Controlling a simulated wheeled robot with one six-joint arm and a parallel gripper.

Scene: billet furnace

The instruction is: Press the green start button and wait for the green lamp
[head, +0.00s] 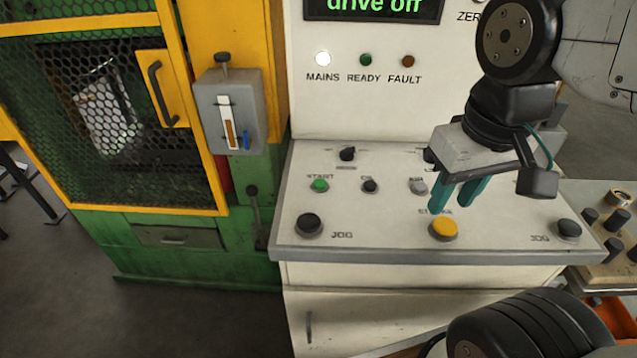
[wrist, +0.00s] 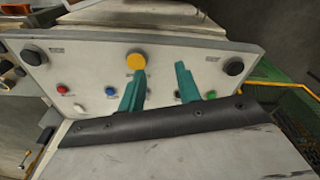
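The green start button (head: 319,185) is on the left of the sloped control panel (head: 380,237), under the label START. It also shows in the wrist view (wrist: 211,94), just right of the right finger. My gripper (head: 453,203) is above the panel's right half, near the yellow button (head: 443,228), well right of the green button. Its two teal fingers are apart with nothing between them, as the wrist view (wrist: 160,69) also shows. The green READY lamp (head: 366,60) looks dark. The white MAINS lamp (head: 323,59) is lit.
The display (head: 375,8) reads "drive off". The FAULT lamp (head: 408,61) looks dark. Black buttons (head: 308,225) (head: 568,230) sit at the panel's front corners. A yellow-and-green machine with a mesh door (head: 110,110) stands left. A grey box (head: 229,112) with a lever beneath is beside the panel.

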